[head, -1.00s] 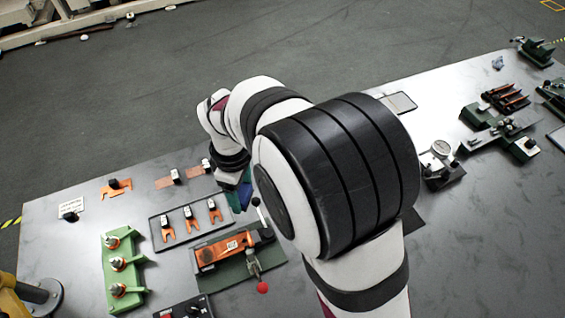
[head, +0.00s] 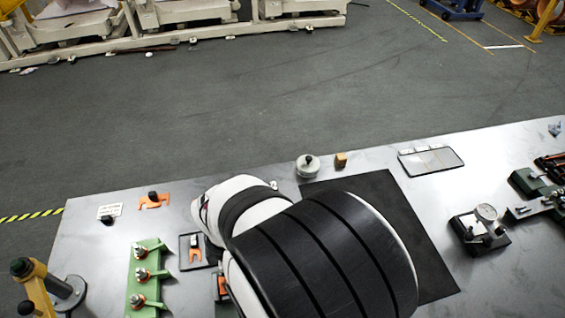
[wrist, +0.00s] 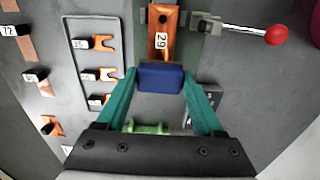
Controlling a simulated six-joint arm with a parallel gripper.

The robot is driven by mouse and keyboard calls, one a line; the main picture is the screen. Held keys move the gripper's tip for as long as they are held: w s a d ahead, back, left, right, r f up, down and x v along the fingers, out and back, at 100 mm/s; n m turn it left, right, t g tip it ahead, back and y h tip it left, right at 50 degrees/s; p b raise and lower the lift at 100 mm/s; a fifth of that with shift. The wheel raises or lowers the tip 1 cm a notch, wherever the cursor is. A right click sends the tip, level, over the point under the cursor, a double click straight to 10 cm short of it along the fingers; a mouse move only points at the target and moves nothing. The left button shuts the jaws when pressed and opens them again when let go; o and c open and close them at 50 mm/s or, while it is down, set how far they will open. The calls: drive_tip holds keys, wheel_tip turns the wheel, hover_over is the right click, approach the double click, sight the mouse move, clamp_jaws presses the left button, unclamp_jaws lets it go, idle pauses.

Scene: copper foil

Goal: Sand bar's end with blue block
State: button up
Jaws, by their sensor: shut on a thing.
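My gripper (wrist: 160,82), with teal fingers, is shut on a blue block (wrist: 160,76) in the wrist view. The copper bar (wrist: 163,28), labelled 29, lies lengthwise in a green fixture just beyond the block. The block is at the bar's near end; I cannot tell whether they touch. A toggle clamp with a red-knobbed handle (wrist: 276,35) stands to the bar's right. In the head view my arm hides the gripper, the block and most of the fixture.
Left of the bar, a tray (wrist: 95,20) holds several copper forks with black-topped tags. A green stand (head: 146,278) with several posts is at the table's left in the head view. A dark mat (head: 400,215), a round pot (head: 308,166) and a dial gauge (head: 487,226) lie to the right.

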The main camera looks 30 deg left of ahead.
sight(218, 286)
wheel_tip(218, 286, down, 4)
drive_tip(key=shift+r, duration=0.15)
drive_tip(key=shift+s+a, duration=0.2)
drive_tip(key=shift+a, duration=0.1)
drive_tip(key=shift+c, duration=0.6)
drive_tip(key=shift+s+a, duration=1.6)
drive_tip(key=shift+w+d, duration=1.9)
drive_tip(key=shift+d, duration=0.05)
drive_tip(key=shift+s+r, duration=0.1)
drive_tip(key=shift+r, duration=3.9)
